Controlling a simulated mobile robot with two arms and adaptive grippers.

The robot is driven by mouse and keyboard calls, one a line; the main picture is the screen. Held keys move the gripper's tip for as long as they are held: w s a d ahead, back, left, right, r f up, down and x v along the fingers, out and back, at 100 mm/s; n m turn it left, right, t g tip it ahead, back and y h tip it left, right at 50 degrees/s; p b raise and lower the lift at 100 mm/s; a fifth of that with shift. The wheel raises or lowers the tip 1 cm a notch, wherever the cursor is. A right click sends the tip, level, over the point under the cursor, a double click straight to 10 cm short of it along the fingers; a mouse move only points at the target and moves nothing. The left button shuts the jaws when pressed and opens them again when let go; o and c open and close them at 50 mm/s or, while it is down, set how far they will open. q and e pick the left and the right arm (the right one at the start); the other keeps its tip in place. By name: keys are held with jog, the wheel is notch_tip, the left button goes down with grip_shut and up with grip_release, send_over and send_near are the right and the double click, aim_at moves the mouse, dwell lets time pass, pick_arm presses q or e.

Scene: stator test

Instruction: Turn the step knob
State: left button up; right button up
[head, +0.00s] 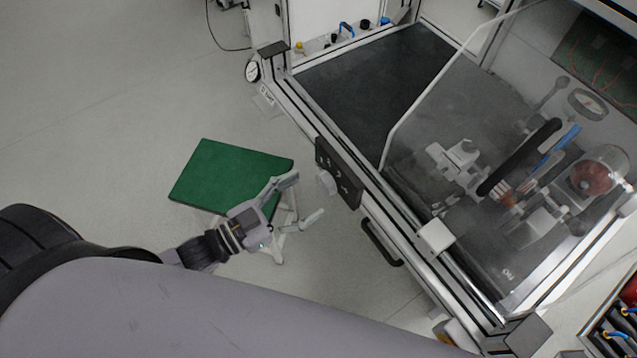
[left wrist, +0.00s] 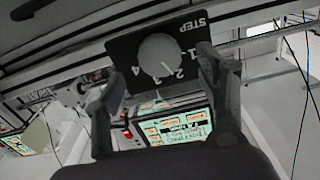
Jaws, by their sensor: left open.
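The step knob (head: 326,182) is a light grey round knob on a black panel (head: 346,180) on the front of the test bench. In the left wrist view the knob (left wrist: 160,55) sits on the black panel marked STEP with several numbers; its thin pointer line seems to aim near the 2. My left gripper (head: 307,196) is open, its fingertips just in front of the knob. In the left wrist view its fingers (left wrist: 161,76) stand on either side of the knob, with gaps and no visible contact. My right gripper is not in view.
The bench has a dark top (head: 365,85) and a tilted clear cover over a motor fixture. A black handle (head: 381,243) juts out below the panel. A green-topped stool (head: 225,172) stands behind my gripper. Open floor lies to the left.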

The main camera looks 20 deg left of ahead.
aim_at(322, 187)
pick_arm(q)
jog(key=shift+x, duration=2.25)
jog(key=c, duration=1.1)
jog(key=shift+c, duration=0.2)
jog(key=m+p, duration=0.2)
jog(key=m, duration=0.1)
jog(key=shift+s+m, duration=0.1)
jog(key=shift+m, duration=0.2)
jog(key=shift+m+p, duration=0.3)
jog(key=shift+m, duration=2.3)
jog(key=shift+f, duration=0.1)
